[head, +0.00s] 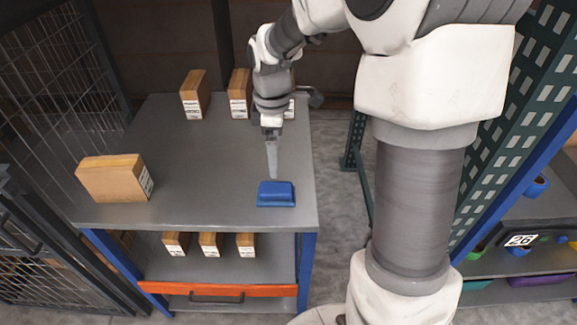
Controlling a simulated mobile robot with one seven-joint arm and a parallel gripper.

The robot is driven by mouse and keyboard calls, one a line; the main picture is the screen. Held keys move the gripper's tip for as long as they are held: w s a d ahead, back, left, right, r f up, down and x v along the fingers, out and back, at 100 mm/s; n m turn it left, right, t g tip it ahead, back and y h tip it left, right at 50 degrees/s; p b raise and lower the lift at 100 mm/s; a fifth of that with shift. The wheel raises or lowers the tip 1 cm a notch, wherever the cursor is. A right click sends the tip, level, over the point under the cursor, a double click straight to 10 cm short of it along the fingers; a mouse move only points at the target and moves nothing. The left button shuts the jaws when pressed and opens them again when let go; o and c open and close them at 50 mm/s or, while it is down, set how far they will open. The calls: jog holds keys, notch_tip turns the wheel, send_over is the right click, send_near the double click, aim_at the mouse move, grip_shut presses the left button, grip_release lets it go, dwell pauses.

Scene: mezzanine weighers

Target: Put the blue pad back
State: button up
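The blue pad (276,194) lies on the grey top of the table (200,180), near its front right corner. It looks like a small block with a raised upper part on a wider base. My gripper (273,176) points down right at the pad's back edge, its fingertips just above or touching it; I cannot tell which. The fingers show edge-on as one narrow shape, so their opening is hidden.
A cardboard box (111,179) sits at the table's left front, and several small boxes (195,94) stand along the back. More boxes (210,244) are on the lower shelf. A wire cage (45,80) is on the left. A rack (540,205) with coloured items is on the right.

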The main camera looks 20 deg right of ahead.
jog(key=s+r+m+t, duration=0.3)
jog(key=s+r+m, duration=0.35)
jog(key=s, duration=0.35)
jog(key=s+r+m+t, duration=0.3)
jog(key=s+r+m, duration=0.3)
jog(key=s, duration=0.5)
notch_tip(320, 180, up, 8)
jog(key=w+m+p, duration=0.1)
jog(key=p, duration=0.7)
jog(key=shift+f+g, duration=0.25)
jog(key=shift+g, duration=0.05)
